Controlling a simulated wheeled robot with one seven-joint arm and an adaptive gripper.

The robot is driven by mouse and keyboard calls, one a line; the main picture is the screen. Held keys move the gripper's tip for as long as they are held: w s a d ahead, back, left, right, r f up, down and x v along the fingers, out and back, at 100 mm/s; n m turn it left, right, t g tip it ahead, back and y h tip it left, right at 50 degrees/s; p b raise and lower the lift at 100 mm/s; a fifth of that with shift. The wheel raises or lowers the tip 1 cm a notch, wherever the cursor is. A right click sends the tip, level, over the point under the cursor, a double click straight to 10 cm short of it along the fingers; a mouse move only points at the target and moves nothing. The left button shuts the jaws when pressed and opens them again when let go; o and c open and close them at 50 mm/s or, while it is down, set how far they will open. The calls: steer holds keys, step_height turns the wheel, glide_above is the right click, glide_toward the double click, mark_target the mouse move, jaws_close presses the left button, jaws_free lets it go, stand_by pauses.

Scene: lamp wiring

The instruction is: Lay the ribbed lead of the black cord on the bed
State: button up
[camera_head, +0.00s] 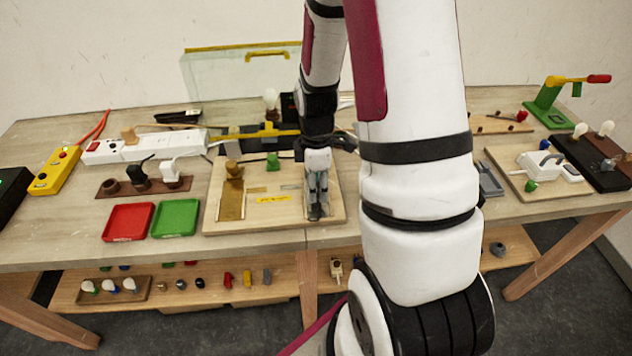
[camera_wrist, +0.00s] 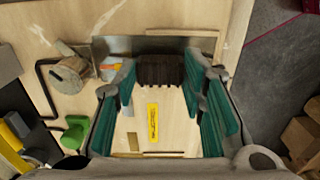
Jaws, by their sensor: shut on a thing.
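My gripper (camera_head: 318,208) is low over the right part of the light wooden board (camera_head: 262,222). In the wrist view my gripper (camera_wrist: 160,78) is shut on a black ribbed piece (camera_wrist: 160,70), seemingly the ribbed lead of the black cord. In the head view only a dark end shows at the fingertips. The rest of the cord cannot be made out. I cannot tell whether the lead touches the board.
A green knob (camera_head: 272,160) is at the board's back, and a yellow label (camera_head: 273,199) lies mid-board. Red (camera_head: 128,223) and green (camera_head: 175,218) trays lie left of the board. My arm hides table to the right.

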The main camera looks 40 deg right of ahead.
steer(key=shift+f, duration=0.6)
stand_by(0.9)
steer(key=o, duration=1.1)
step_height(320, 180, up, 12)
